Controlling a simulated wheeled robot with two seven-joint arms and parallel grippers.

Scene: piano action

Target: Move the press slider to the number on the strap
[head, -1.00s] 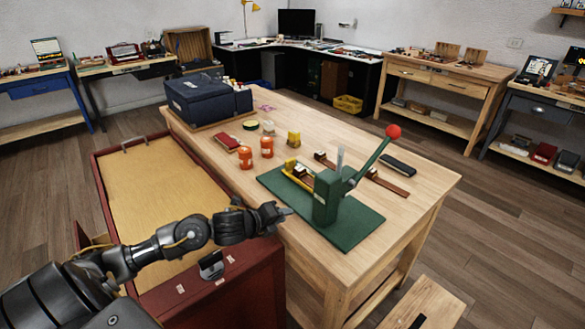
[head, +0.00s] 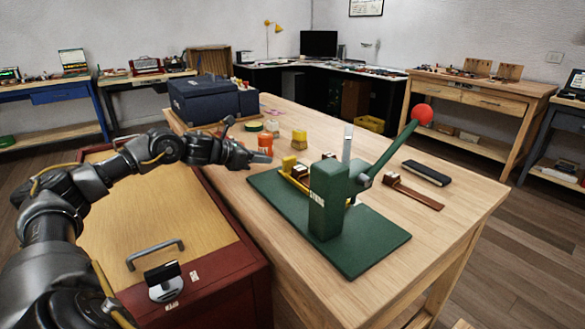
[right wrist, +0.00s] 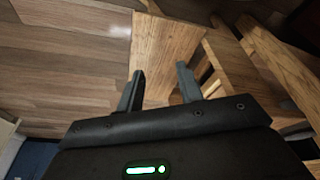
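A green press (head: 328,198) with a red-knobbed lever (head: 391,146) stands on a green base plate (head: 370,244) on the wooden table. A yellow part (head: 290,165), which may be the slider, shows behind the press column, partly hidden. A brown strap (head: 415,194) lies flat to the right of the press; no number on it can be read. My left gripper (head: 262,158) hovers over the table left of the press, apart from it; its finger opening cannot be made out. My right gripper (right wrist: 160,82) is open and empty in the right wrist view, above wooden furniture and floor.
Orange jars (head: 265,143), a yellow block (head: 299,139) and a dark blue case (head: 212,98) stand further back on the table (head: 440,262). A black bar (head: 427,173) lies beyond the strap. A red cabinet (head: 228,278) with a handle is at the left front.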

